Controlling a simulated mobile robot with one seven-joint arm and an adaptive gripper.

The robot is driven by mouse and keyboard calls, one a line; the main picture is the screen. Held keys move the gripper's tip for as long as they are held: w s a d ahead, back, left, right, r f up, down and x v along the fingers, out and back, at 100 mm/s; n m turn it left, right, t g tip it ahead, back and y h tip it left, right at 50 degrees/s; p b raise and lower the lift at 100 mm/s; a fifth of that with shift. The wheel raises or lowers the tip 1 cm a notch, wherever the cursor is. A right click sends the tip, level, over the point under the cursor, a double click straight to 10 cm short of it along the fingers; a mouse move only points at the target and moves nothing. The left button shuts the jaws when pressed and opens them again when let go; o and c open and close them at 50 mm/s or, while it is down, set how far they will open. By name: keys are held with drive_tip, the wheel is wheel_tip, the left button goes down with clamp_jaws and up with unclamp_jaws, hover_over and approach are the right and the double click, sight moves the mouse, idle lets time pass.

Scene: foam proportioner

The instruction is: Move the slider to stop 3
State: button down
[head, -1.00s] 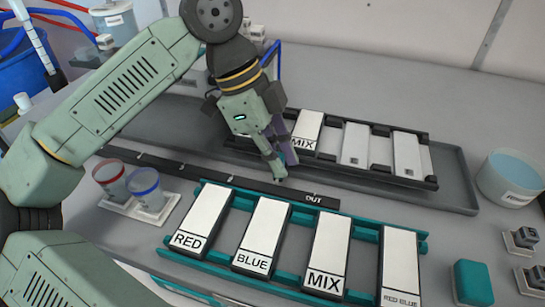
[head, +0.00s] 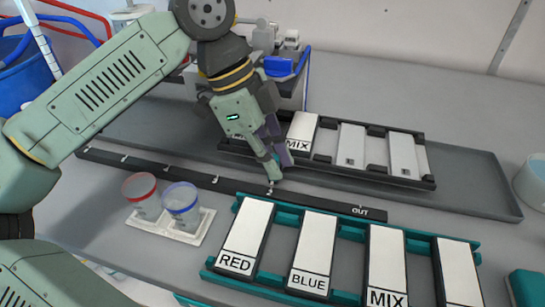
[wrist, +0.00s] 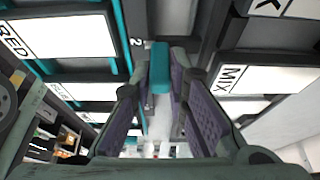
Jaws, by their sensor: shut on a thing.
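A long dark rail (head: 320,203) with small white marks along it and the word OUT near its right end runs across the bench. My gripper (head: 273,176) reaches down to this rail, right at a mark left of OUT. In the wrist view my gripper (wrist: 162,95) is shut on a teal slider block (wrist: 160,68), with purple pads on both sides of it. A white digit that looks like 2 or 3 shows just left of the block. In the head view the slider is mostly hidden by the fingers.
In front is a teal rack (head: 258,277) with panels labelled RED, BLUE and MIX. Behind is a dark rack (head: 320,158) in a grey tray (head: 480,198). Red-rimmed (head: 140,190) and blue-rimmed (head: 182,203) cups stand front left of my gripper.

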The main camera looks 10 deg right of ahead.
drive_tip(key=c, duration=1.6)
unclamp_jaws()
drive_tip(key=shift+o, duration=0.2)
drive_tip(key=v, duration=1.2)
drive_tip(key=shift+w, duration=0.1)
